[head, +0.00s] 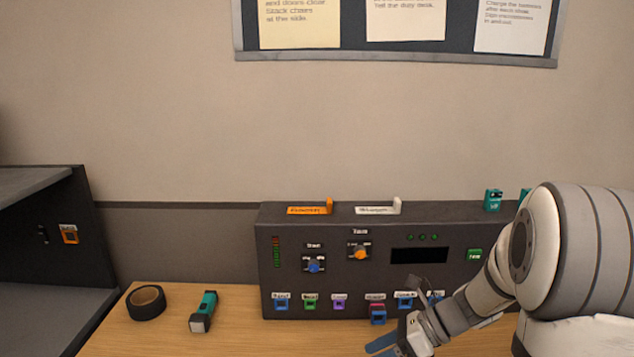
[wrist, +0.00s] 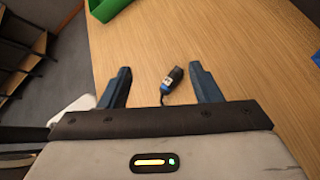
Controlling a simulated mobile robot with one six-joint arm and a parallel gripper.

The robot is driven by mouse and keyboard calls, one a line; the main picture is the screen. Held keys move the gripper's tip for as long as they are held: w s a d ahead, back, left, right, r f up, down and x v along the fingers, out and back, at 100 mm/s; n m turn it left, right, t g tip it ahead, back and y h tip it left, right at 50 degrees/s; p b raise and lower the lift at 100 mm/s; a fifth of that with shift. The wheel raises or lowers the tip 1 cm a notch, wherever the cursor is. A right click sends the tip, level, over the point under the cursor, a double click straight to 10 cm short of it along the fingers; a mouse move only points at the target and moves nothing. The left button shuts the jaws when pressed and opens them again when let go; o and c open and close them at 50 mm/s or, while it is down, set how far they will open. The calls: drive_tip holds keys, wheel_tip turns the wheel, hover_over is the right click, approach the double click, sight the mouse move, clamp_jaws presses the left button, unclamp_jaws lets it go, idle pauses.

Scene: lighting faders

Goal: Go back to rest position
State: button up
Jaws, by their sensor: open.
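My gripper (wrist: 160,85) is open in the wrist view, its two blue fingers spread above the wooden table. A small dark plug with a blue part and a cable (wrist: 173,82) lies on the table and shows between the fingers; it looks below them, not held. In the head view my gripper (head: 384,347) is at the lower edge, in front of the dark control panel (head: 300,285), with its fingers partly cut off. My arm comes in from the right and hides the panel's right part.
A roll of black tape (head: 146,303) and a teal flashlight (head: 204,312) lie on the table (head: 240,335) left of the panel. A dark shelf (head: 50,290) stands at the far left. A green object (wrist: 107,8) is at the top of the wrist view. Table between flashlight and gripper is clear.

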drive_tip(key=s+d+r+n+t+h+p, duration=0.1)
drive_tip(key=s+r+n+h, duration=0.3)
drive_tip(key=n, duration=0.8)
drive_tip(key=s+d+r+n+t+h+p, duration=0.1)
drive_tip(key=s+d+r+n+h, duration=0.1)
drive_tip(key=s+r+n+h, duration=0.2)
drive_tip(key=s+n+h, duration=0.3)
drive_tip(key=s+n, duration=0.1)
drive_tip(key=n, duration=0.4)
drive_tip(key=shift+s+d+t+p, duration=0.3)
drive_tip(key=shift+s, duration=0.05)
